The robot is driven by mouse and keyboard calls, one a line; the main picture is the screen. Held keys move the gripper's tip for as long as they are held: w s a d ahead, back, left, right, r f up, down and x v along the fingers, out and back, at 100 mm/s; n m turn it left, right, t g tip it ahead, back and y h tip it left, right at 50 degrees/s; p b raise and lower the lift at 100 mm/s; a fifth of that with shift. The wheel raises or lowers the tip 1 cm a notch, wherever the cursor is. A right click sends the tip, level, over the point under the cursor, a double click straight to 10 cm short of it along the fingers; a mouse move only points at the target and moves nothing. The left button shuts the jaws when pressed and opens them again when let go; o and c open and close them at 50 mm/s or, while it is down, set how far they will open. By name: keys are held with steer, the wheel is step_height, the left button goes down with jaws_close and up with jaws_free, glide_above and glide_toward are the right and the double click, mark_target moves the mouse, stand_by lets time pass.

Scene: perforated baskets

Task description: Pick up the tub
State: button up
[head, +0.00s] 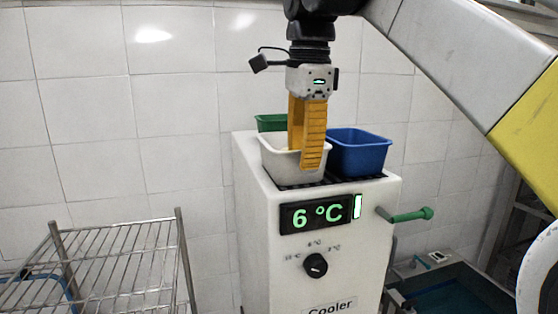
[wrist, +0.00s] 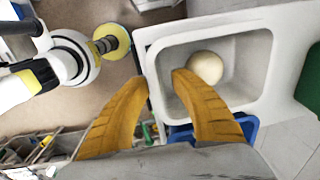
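I see no clear grip on the wall. The inner fingertip is hidden behind the wall in the head view.
A blue tub (head: 362,155) stands close on the right and a green tub (head: 271,122) behind. The white cooler (head: 330,262) has a display and knob, with a green-handled lever (head: 410,215) at its right. A wire rack (head: 105,265) stands at lower left.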

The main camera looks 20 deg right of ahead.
mark_target(302, 183)
step_height(302, 183, down, 3)
steer(key=shift+f, duration=0.1)
steer(key=shift+w+f, duration=0.15)
steer(key=shift+w, duration=0.05)
steer(key=shift+s, duration=0.15)
jaws_close()
